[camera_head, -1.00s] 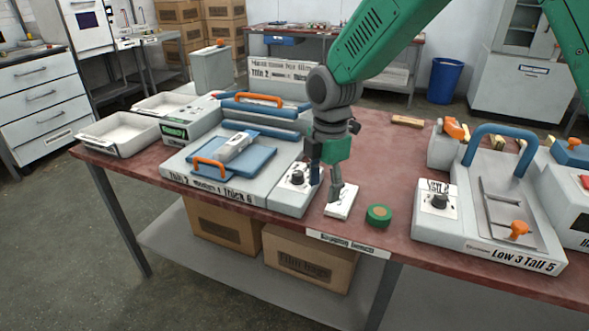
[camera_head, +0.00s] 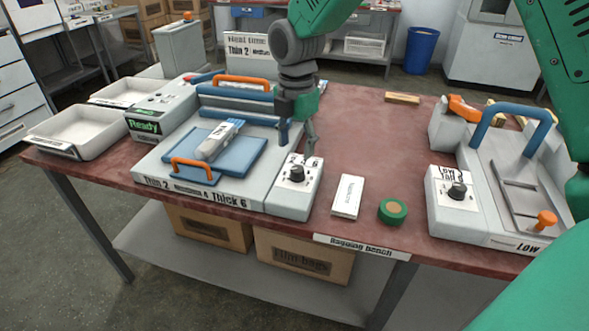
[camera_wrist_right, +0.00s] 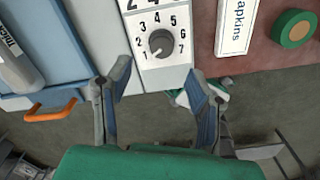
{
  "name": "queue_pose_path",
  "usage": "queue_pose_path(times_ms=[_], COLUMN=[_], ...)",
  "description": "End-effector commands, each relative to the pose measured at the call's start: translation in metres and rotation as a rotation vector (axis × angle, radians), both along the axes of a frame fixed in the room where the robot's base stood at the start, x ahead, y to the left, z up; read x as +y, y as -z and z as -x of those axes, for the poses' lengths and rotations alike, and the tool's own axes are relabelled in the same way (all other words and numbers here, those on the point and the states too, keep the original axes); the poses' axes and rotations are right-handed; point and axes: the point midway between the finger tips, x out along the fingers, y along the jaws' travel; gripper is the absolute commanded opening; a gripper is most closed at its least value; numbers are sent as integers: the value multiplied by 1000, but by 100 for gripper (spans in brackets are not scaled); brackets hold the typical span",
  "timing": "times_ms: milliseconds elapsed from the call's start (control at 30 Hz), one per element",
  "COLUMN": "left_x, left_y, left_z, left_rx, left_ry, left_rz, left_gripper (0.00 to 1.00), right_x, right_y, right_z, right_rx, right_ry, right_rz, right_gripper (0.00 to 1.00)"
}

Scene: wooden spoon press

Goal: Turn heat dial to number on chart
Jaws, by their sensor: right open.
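The heat dial (camera_head: 296,174) is a black knob on the white, numbered face of a grey box at the sealing press's right side. In the wrist view the dial (camera_wrist_right: 160,43) has numbers 1 to 7 around it; its mark seems to point lower left, near 1. The press front label (camera_head: 190,192) shows Thin 2 and Thick 6. A grey packet (camera_head: 219,141) lies on the blue pad. My right gripper (camera_head: 298,140) is open, above and behind the dial, fingers apart and empty.
A white napkins card (camera_head: 348,196) and a green roll (camera_head: 392,211) lie right of the dial box. A second sealer (camera_head: 480,205) with its own dial stands farther right. White trays (camera_head: 80,133) sit at left. The bench middle is clear.

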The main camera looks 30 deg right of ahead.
Motion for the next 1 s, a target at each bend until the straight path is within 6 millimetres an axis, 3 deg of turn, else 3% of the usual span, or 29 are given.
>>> queue_pose_path(times_ms=[100, 300, 767, 900, 1000], left_x=[0, 0, 0, 0, 0], left_y=[6, 11, 12, 12, 12], left_z=[0, 0, -1, -1, -1], left_rx=[-1, -1, -1, -1, -1], left_ry=[0, 0, 0, 0, 0], left_rz=[0, 0, 0, 0, 0], left_gripper=[66, 66, 66, 66, 66], right_x=[-1, 0, 0, 0, 0], right_y=[28, 56, 67, 67, 67], right_z=[1, 1, 1, 1, 0], right_rx=[3, 1, -1, -1, -2], right_ry=[0, 0, 1, 0, 1], right_rz=[1, 0, 0, 0, -1], right_gripper=[48, 48, 48, 0, 0])
